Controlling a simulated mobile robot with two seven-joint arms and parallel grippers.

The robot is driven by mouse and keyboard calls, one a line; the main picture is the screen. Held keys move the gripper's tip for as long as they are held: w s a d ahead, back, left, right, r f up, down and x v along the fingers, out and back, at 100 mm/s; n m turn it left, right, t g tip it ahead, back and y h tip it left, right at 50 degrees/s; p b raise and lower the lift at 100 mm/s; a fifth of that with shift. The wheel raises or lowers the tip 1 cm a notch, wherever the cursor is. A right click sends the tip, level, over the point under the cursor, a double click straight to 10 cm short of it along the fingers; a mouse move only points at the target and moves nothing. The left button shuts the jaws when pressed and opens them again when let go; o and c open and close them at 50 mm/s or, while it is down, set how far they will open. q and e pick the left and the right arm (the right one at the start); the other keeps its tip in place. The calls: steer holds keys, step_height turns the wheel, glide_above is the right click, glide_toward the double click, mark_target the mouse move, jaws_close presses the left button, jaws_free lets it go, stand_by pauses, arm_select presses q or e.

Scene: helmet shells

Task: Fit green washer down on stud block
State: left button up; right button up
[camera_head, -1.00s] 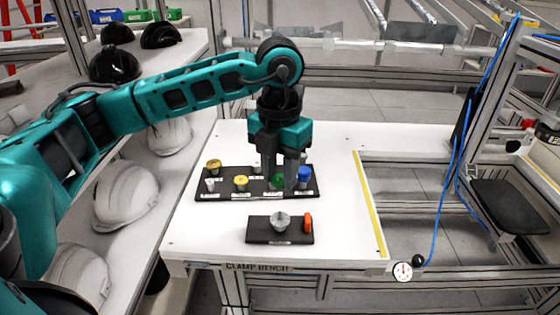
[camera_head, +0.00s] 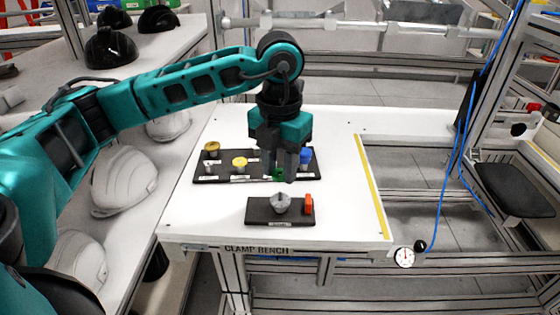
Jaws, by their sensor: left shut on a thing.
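The stud block (camera_head: 258,216) is a dark plate near the front of the white bench, with a grey metal stud (camera_head: 281,205) and an upright orange piece (camera_head: 309,203) at its right end. My left gripper (camera_head: 284,176) points down, behind the block in the picture and in front of the rack's right half. It is shut on the green washer (camera_head: 278,175), of which a small part shows between the fingers. The fingers hide the rest of the washer. The washer is apart from the stud. My right gripper is not in view.
The dark rack (camera_head: 219,176) holds a yellow washer (camera_head: 239,162), an olive-gold one (camera_head: 212,147) and a blue one (camera_head: 306,157) on pegs. Helmet shells (camera_head: 122,180) line the left shelf. The bench (camera_head: 340,195) is clear right of the block.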

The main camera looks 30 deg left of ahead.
mark_target(280, 192)
arm_select(q)
step_height(280, 192, down, 2)
steer(key=shift+b, duration=0.5)
steer(key=shift+f, duration=0.2)
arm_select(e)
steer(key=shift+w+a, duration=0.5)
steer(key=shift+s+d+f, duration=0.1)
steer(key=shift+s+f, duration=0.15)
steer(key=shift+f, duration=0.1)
arm_select(q)
steer(key=shift+f+b, duration=0.15)
steer(key=shift+b, duration=0.2)
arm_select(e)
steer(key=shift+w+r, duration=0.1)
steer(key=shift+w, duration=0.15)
arm_select(q)
steer(key=shift+f+b, duration=0.45)
steer(key=shift+f, duration=0.1)
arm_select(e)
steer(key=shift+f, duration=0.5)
arm_select(q)
steer(key=shift+f, duration=0.1)
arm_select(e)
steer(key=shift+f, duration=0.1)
arm_select(q)
steer(key=shift+f+b, duration=0.4)
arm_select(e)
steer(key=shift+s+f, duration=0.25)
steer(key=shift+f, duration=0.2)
